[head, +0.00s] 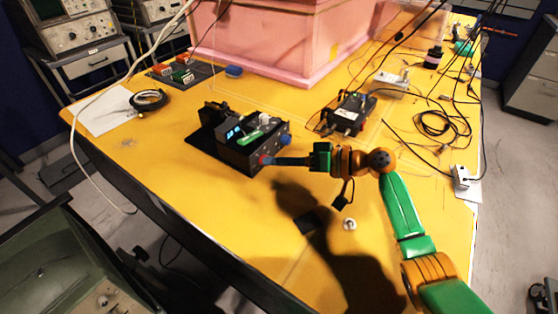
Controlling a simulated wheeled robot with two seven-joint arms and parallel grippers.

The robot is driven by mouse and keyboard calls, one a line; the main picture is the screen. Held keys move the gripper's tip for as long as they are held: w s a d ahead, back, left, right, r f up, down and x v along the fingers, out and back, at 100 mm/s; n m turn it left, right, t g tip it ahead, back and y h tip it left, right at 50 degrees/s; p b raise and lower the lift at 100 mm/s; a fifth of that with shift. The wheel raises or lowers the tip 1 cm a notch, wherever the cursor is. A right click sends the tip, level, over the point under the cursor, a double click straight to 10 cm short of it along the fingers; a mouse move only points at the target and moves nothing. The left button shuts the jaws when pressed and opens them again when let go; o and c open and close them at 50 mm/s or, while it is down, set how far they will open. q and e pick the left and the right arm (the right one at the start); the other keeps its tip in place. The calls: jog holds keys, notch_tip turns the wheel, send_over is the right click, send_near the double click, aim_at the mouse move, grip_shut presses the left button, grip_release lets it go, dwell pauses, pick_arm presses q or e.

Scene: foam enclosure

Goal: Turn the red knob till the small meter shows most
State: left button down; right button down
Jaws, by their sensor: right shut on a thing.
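The red knob (263,160) sits on the near right side of a dark instrument box (236,152) on the yellow table. My right gripper (272,161) reaches in from the right and is shut on the red knob; its fingers hide part of it. A small lit blue display (234,132) shows on the box; its reading is too small to make out. A blue knob (284,140) is on the box's right end. My left gripper is not in view.
A pink foam block (270,45) stands behind the box. A black device (350,112) with cables lies to the right, and loose black cables (435,122) spread beyond it. A coiled cable (148,99) lies at the left. The yellow table's front is mostly clear.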

jog(key=c, duration=0.6)
grip_release()
jog(key=shift+c, duration=0.2)
jog(key=b+v, duration=0.2)
jog(key=v, duration=0.5)
jog(key=shift+f, duration=0.1)
jog(key=shift+d, duration=0.1)
